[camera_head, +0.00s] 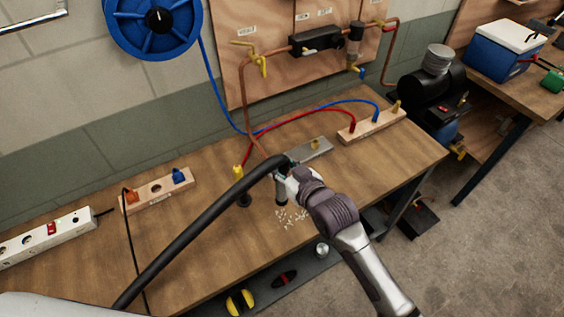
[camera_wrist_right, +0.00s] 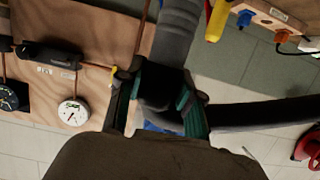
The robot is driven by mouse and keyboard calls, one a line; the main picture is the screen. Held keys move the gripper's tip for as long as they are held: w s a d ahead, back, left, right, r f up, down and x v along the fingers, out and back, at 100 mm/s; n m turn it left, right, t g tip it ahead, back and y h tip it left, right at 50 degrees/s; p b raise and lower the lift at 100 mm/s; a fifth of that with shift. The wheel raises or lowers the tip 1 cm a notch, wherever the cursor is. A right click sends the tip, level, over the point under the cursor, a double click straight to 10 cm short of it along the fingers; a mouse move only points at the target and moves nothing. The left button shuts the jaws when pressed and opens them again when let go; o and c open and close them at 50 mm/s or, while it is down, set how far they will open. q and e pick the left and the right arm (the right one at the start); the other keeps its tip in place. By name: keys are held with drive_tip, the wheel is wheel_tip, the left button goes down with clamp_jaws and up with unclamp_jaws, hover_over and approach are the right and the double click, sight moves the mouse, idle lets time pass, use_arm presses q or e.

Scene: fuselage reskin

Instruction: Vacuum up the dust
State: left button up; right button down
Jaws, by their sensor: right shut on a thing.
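The dust (camera_head: 291,217) is a small patch of pale flecks on the wooden workbench (camera_head: 205,222). The black vacuum hose (camera_head: 195,222) runs from the nozzle to the lower left. In the right wrist view my fingers (camera_wrist_right: 163,100) clamp the nozzle (camera_wrist_right: 177,35). My left gripper is not in view.
A metal plate (camera_head: 310,150) and a wooden socket block (camera_head: 372,126) with red and blue lines lie behind the nozzle. Another socket block (camera_head: 157,189) and a white power strip (camera_head: 45,236) are at left. Bare bench lies right of the dust.

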drive_tip(key=shift+s+f+b, duration=0.1)
drive_tip(key=shift+f+b, duration=0.45)
drive_tip(key=shift+f, duration=0.35)
drive_tip(key=shift+f+b, duration=2.55)
drive_tip(key=shift+w+d+b, duration=0.7)
drive_tip(key=shift+d, duration=3.05)
wheel_tip(320, 180, up, 8)
drive_tip(key=p, duration=0.7)
drive_tip(key=shift+p, duration=0.3)
